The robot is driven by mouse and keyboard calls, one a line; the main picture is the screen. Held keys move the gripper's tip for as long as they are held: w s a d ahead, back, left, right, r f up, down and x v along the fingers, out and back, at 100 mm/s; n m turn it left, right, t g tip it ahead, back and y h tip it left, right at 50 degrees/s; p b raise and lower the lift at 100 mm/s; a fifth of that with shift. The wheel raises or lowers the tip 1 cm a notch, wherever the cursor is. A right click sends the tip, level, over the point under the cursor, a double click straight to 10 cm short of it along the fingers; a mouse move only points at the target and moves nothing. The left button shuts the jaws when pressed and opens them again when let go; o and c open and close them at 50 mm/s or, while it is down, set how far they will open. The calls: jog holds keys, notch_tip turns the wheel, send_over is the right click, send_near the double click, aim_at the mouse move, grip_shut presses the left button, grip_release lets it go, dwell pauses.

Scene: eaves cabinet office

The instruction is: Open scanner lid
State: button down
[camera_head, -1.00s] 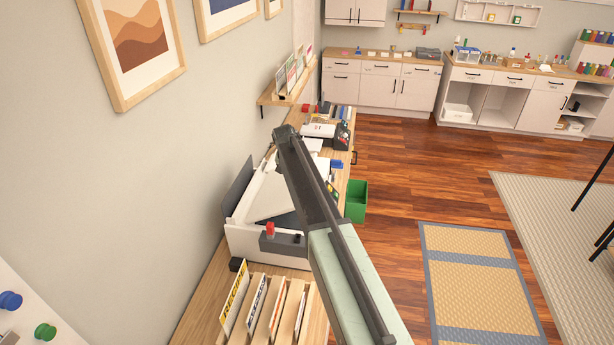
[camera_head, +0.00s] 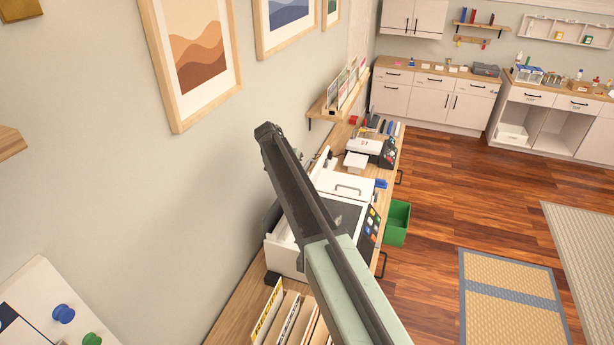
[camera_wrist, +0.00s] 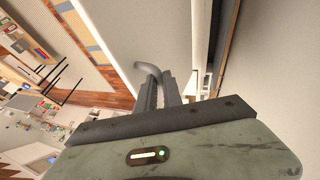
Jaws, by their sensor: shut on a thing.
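The scanner (camera_head: 286,257) is a white, boxy machine on the long wooden counter along the wall. A dark flat area and a panel with coloured buttons show on its right side. My arm crosses in front of it, so much of the machine and how far its lid stands open cannot be told. A white part with a grey bar handle (camera_head: 348,189) shows behind the arm. My gripper (camera_wrist: 160,84) is shut on a bent grey bar (camera_wrist: 148,69) in the wrist view. In the head view its end (camera_head: 268,131) is high, in front of the wall.
A file rack (camera_head: 283,318) stands on the counter nearer me. Another device (camera_head: 372,149) is farther along. A green bin (camera_head: 396,222) is on the floor to the right. A wall shelf (camera_head: 338,94) and framed pictures are on the left wall. Open floor lies right.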

jog(key=shift+w+a+f, duration=0.1)
jog(key=shift+a, duration=0.65)
